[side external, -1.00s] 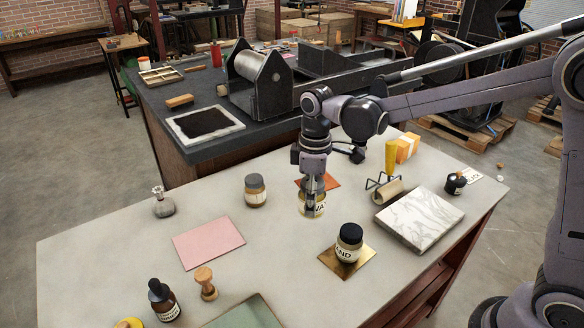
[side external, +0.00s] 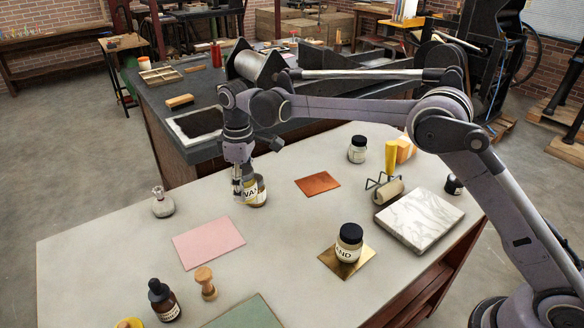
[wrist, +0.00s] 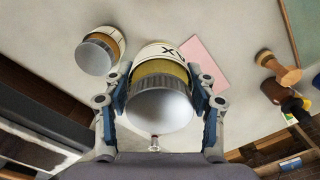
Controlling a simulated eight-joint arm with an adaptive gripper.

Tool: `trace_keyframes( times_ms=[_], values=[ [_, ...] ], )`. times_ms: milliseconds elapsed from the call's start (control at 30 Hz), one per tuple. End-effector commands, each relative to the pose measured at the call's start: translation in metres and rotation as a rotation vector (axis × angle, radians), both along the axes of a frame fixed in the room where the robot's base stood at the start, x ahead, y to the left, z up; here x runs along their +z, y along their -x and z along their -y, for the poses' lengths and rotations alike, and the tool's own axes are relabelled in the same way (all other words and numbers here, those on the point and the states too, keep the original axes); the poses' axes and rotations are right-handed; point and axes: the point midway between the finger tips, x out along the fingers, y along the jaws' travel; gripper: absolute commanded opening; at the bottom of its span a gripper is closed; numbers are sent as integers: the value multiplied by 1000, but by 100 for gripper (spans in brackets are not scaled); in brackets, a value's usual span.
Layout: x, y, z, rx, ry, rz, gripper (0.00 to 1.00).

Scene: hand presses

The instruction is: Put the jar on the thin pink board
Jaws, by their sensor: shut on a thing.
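My gripper (side external: 241,190) is shut on a jar with a pale label reading WAX (side external: 250,191), its two fingers on either side. In the wrist view, my gripper (wrist: 161,98) grips this jar (wrist: 160,106), whose silver lid faces the camera. The jar looks upright and appears held above the table. The thin pink board (side external: 208,243) lies flat and bare on the table, in front and to the left of the gripper in the side view. It also shows in the wrist view (wrist: 207,62), beyond the held jar and partly hidden by it.
Another silver-lidded jar (wrist: 97,54) stands close by; the held jar mostly hides it in the side view. A glass flask (side external: 163,204) stands left. An orange board (side external: 317,183), a black-lidded jar on a gold board (side external: 338,267) and a wooden stamp (side external: 205,284) are around.

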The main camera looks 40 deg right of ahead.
Motion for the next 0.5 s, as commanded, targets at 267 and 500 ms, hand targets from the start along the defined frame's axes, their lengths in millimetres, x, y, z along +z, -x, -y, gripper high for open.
trace_keyframes(
  times_ms=[267, 500],
  values=[
    [-34, -6, -57, 3, 0, 0, 16],
    [-50, -9, -84, 0, 0, 0, 16]
  ],
)
